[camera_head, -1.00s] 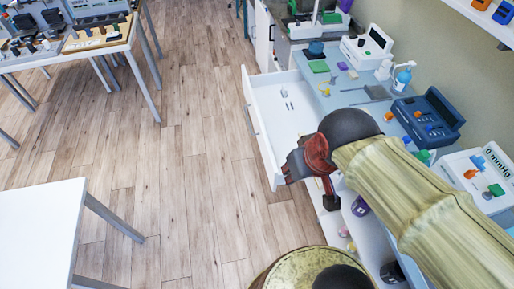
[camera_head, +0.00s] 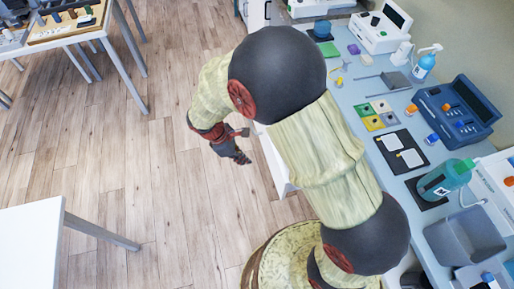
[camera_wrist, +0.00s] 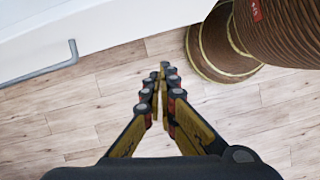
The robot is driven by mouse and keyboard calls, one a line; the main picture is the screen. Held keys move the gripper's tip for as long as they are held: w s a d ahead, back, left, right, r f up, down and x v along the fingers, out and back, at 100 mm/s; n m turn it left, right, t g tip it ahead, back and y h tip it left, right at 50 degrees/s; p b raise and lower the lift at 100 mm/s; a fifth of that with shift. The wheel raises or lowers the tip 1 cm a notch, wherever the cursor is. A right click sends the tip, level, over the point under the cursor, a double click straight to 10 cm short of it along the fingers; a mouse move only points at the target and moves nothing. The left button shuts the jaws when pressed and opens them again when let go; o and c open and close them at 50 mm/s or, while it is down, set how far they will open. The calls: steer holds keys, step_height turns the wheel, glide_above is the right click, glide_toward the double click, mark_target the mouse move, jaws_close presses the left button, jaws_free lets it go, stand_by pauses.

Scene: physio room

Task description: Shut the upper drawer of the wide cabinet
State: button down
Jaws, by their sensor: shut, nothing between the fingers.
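The upper drawer (camera_head: 277,165) of the wide cabinet is white and stands pulled out. My gripper (camera_head: 243,146) is over the floor, on the outer side of the drawer front. In the wrist view my gripper (camera_wrist: 160,78) has its fingertips together, empty, apart from the drawer front and handle.
The cabinet's pale blue top (camera_head: 352,100) carries a blue device (camera_head: 450,110), a teal bottle (camera_head: 445,178), a grey bin (camera_head: 465,238) and coloured blocks. A white table (camera_head: 30,245) stands at lower left. Wooden floor (camera_head: 130,190) lies clear between.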

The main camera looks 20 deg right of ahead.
steer(key=w+n, duration=0.1)
steer(key=w, duration=0.2)
steer(key=n+b, duration=0.2)
steer(key=b, duration=0.4)
glide_toward(269, 162)
steer(key=f, duration=0.1)
steer(key=s+f, duration=0.1)
steer(key=f, duration=0.1)
steer(key=shift+f+t, duration=0.15)
steer(key=shift+t, duration=0.25)
steer(key=shift+d, duration=0.15)
steer(key=d+p, duration=0.8)
steer(key=d, duration=2.4)
steer(key=shift+d, duration=0.2)
